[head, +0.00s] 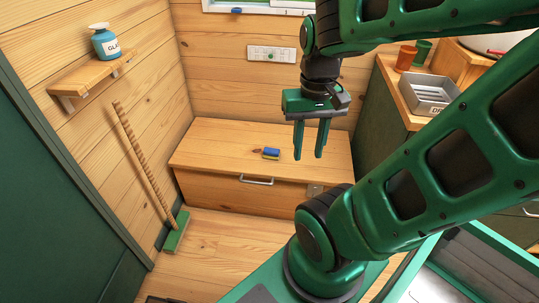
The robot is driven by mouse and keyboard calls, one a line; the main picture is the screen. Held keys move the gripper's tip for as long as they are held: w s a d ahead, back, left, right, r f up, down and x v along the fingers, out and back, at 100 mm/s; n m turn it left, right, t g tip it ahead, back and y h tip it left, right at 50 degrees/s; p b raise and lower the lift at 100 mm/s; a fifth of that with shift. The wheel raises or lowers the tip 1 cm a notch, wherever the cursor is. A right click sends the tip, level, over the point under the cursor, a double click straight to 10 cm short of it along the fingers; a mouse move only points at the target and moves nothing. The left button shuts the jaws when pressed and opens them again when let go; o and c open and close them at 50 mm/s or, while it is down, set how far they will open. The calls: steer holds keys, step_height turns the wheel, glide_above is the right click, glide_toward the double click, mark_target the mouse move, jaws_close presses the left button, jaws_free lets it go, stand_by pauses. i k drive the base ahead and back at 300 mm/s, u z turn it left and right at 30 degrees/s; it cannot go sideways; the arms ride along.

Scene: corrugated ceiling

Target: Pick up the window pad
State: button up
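My gripper (309,156) points down over the chest, just to the right of the pad in the picture. Its two green fingers are apart with nothing between them. I cannot tell exactly how high the fingertips are above the chest top.
A broom (146,165) leans at the left wall, below a shelf (92,77) with a blue bottle (105,43). At the right, a counter holds a grey tray (430,94) and orange and green cups (406,58). The chest top around the pad is clear.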

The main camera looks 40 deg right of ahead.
mark_target(271, 153)
steer(key=z, duration=0.35)
steer(key=i, duration=0.6)
steer(key=z, duration=0.7)
steer(key=i, duration=0.6)
